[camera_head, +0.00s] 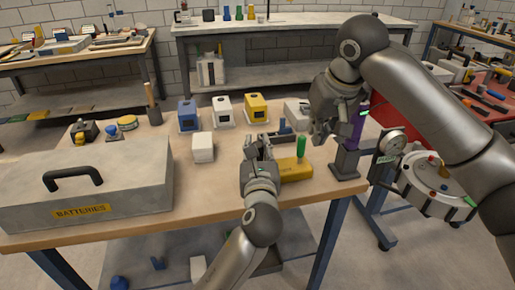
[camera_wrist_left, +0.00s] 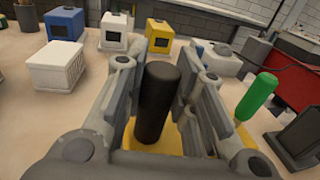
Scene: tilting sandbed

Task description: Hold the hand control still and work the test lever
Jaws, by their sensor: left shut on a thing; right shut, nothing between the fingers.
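The hand control has a yellow base (camera_head: 296,172) on the wooden table, with a green-handled lever (camera_head: 301,147) standing up from it. The green lever is also on the right in the left wrist view (camera_wrist_left: 257,97). An upright black grip (camera_wrist_left: 158,103) stands between the fingers of my left gripper (camera_head: 262,147), which is shut on it; the fingers hide part of the yellow base. My right gripper (camera_head: 321,134) is shut and empty, above and to the right of the green lever and apart from it.
Blue (camera_head: 188,115), white (camera_head: 223,111) and yellow (camera_head: 256,108) boxes stand behind my left gripper, with a white block (camera_head: 202,147) to its left. A grey batteries case (camera_head: 85,198) fills the table's left. A dark stand (camera_head: 345,163) is at the right edge, near a gauge (camera_head: 391,145).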

